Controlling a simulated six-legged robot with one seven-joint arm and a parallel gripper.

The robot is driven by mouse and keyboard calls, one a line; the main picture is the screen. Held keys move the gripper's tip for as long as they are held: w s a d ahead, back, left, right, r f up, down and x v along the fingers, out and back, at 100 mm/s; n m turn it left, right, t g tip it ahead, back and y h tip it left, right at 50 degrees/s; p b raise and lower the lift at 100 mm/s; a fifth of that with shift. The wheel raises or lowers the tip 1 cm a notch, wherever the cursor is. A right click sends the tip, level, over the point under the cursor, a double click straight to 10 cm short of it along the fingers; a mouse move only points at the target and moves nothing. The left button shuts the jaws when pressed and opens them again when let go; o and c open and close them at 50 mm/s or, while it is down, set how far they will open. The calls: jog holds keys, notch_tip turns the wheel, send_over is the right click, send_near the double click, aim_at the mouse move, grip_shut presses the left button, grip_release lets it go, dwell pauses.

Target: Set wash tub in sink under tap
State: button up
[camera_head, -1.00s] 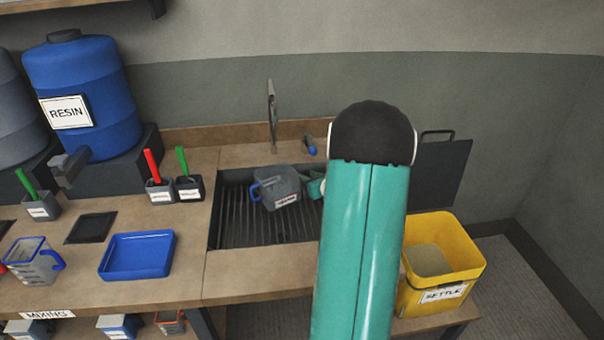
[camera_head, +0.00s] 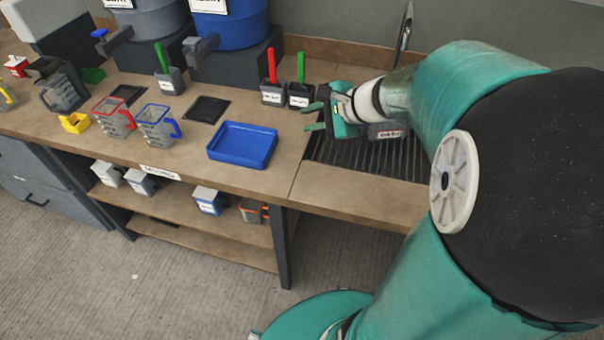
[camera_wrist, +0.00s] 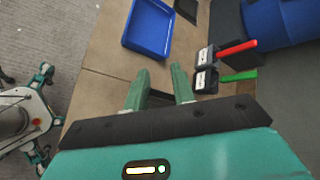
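The sink (camera_head: 350,151) has a dark ribbed basin, mostly hidden behind my arm in the head view. Its tap (camera_head: 404,28) rises at the back. A grey vessel with a white label (camera_head: 392,134) shows in the sink, largely covered by my wrist. A shallow blue tray (camera_head: 243,146) lies on the counter left of the sink, and also shows in the wrist view (camera_wrist: 149,28). My gripper (camera_head: 312,117) is over the sink's left edge, fingers apart and empty, pointing left. The wrist view shows nothing between the fingers (camera_wrist: 160,85).
Two small dark pots, one with a red stick (camera_head: 273,90) and one with a green stick (camera_head: 300,92), stand close beyond my fingers. Jugs with red (camera_head: 113,117) and blue (camera_head: 157,126) handles stand farther left. The counter in front of the sink (camera_head: 355,194) is clear.

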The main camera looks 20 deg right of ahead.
jog(key=s+a+r+n+g+h, duration=0.1)
jog(key=s+a+r+n+h, duration=0.1)
jog(key=s+a+n, duration=0.3)
jog(key=s+a+r+n+g+h, duration=0.1)
jog(key=s+a+n, duration=0.4)
jog(key=s+n, duration=0.6)
jog(key=n+g+h, duration=0.1)
jog(key=n+h, duration=0.1)
jog(key=shift+s+a+r+h, duration=0.15)
jog(key=shift+s+r+h, duration=0.15)
jog(key=shift+s+r, duration=0.05)
jog(key=shift+d, duration=0.2)
